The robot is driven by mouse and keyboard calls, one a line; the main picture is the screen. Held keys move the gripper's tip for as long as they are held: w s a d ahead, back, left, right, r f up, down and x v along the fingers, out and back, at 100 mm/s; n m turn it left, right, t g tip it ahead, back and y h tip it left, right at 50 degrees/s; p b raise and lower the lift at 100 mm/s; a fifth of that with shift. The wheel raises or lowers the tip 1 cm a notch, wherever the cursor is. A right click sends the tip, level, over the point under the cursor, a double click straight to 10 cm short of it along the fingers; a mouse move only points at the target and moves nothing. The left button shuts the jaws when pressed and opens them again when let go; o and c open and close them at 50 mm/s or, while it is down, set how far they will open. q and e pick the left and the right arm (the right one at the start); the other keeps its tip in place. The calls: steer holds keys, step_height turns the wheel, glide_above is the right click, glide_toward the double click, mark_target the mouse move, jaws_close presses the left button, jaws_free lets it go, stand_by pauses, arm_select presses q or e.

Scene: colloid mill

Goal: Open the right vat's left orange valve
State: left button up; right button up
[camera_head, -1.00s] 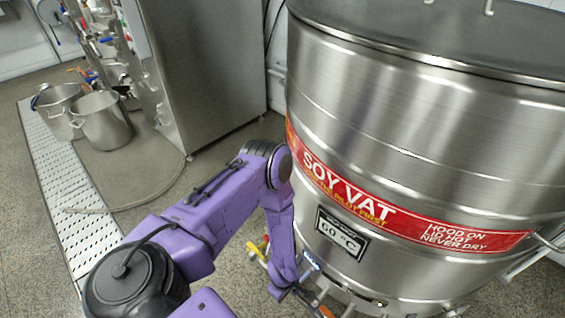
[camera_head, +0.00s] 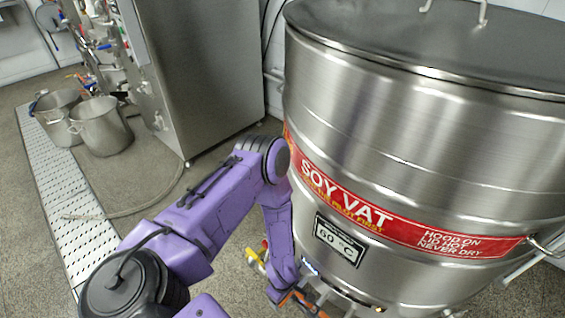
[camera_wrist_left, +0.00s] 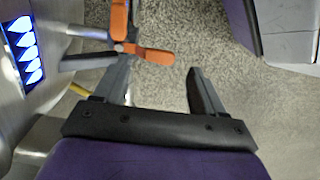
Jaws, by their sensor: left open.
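The right vat (camera_head: 420,130) is a large steel vessel with a red SOY VAT band. In the left wrist view an orange valve handle (camera_wrist_left: 147,52) lies just beyond the fingertips, nearer the left finger. A second orange piece (camera_wrist_left: 118,20) stands beside it on the same metal fitting. My left gripper (camera_wrist_left: 162,80) is open and empty, with the handle's end near the gap between its fingers. In the head view my left gripper (camera_head: 290,296) is low at the vat's base by an orange part, its fingers hard to make out. My right gripper is not in view.
A yellow-handled part (camera_head: 256,256) sits left of my left wrist. A blue-lit panel (camera_wrist_left: 25,50) is on the vat side. A steel cabinet (camera_head: 200,70) stands behind.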

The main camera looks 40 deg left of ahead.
arm_select(q)
step_height(320, 180, up, 7)
steer(key=p, duration=0.1)
stand_by(0.5)
